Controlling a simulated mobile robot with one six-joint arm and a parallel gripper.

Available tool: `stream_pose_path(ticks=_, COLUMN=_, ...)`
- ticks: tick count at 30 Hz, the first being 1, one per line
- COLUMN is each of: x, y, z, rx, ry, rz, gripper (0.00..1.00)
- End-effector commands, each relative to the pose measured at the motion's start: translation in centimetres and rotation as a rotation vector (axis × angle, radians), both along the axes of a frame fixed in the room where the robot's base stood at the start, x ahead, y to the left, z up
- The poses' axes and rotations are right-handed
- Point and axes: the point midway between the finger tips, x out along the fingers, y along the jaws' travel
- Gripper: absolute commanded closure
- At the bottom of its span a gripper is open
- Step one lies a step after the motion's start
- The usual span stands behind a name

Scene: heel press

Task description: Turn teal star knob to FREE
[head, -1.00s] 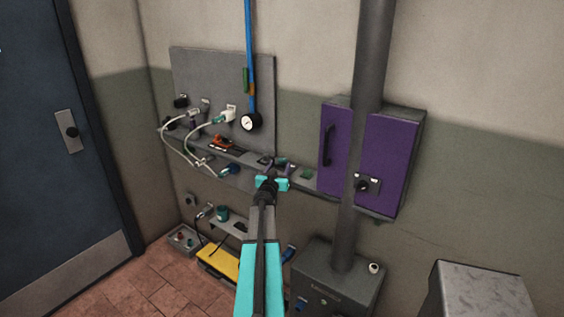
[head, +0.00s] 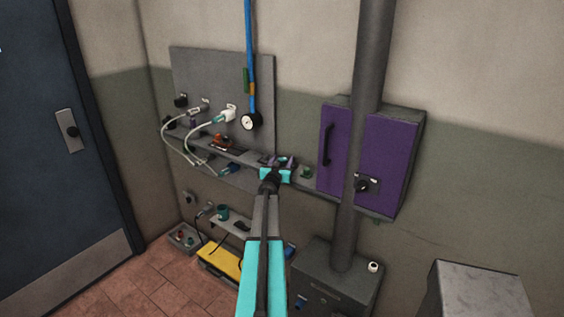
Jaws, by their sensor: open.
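I cannot clearly make out a teal star knob or any FREE marking. A small dark green, knob-like piece (head: 305,172) sits on the shelf just right of my gripper; its shape is too small to read. A teal round piece (head: 222,212) stands on the lower shelf, and it looks more like a cup.
A grey back panel (head: 215,85) carries sockets, white cables and a gauge (head: 249,122) on a blue pipe (head: 249,45). A purple cabinet (head: 390,160) and a thick grey pipe (head: 370,60) stand right. A grey box (head: 335,280) is below. Open floor lies left.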

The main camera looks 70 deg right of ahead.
Motion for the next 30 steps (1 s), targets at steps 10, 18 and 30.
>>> stream_pose_path(ticks=10, x=0.0, y=0.0, z=0.0, rx=0.0, ry=0.0, rz=0.0, gripper=0.83)
stream_pose_path(ticks=18, x=0.1, y=0.1, z=0.0, rx=0.0, ry=0.0, rz=0.003, gripper=1.0)
stream_pose_path(ticks=30, x=2.1, y=0.8, z=0.0, rx=-0.007, ry=-0.005, rz=0.066, gripper=1.0)
